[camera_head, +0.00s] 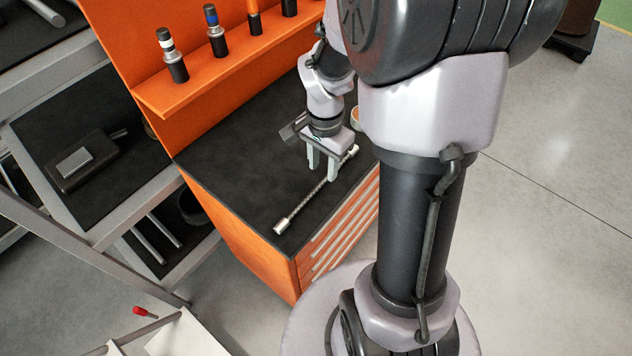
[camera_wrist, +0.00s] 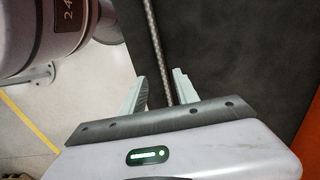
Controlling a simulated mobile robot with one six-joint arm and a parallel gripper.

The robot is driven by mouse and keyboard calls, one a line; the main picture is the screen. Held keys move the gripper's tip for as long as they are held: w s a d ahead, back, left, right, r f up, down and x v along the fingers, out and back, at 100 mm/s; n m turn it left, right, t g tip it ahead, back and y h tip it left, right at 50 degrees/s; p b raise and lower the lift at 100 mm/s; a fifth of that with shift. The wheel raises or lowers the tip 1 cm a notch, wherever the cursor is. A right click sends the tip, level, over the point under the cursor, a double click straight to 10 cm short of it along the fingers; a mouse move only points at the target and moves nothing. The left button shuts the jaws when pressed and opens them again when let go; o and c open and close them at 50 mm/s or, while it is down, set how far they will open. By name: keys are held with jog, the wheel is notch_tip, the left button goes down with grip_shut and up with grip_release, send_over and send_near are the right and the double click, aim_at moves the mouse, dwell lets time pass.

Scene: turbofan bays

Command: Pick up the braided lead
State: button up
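The braided lead (camera_head: 310,197) is a thin, straight grey braid with pale metal ends. It lies diagonally on the dark top of the orange cabinet (camera_head: 240,174), one end near the front corner. My gripper (camera_head: 322,177) points down at the lead's far half with its fingers apart. In the wrist view the lead (camera_wrist: 159,50) runs down between the two open fingers of my gripper (camera_wrist: 160,84). I cannot tell how far the fingertips are above the top. The gripper body hides the lead's lower part in the wrist view.
An orange back panel with a shelf (camera_head: 215,62) holding several bottle-like tools rises behind the cabinet top. A grey rack (camera_head: 95,165) with dark shelves stands at the left. A small round bowl (camera_head: 357,118) is partly hidden behind my arm. The left of the cabinet top is clear.

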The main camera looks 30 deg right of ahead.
aim_at(320, 184)
jog(key=f+b, duration=0.1)
jog(key=f, duration=0.3)
jog(key=f+b, duration=0.1)
jog(key=f, duration=0.1)
jog(key=shift+w+a+f+b, duration=0.15)
jog(key=shift+a+b, duration=0.15)
grip_shut()
dwell(0.9)
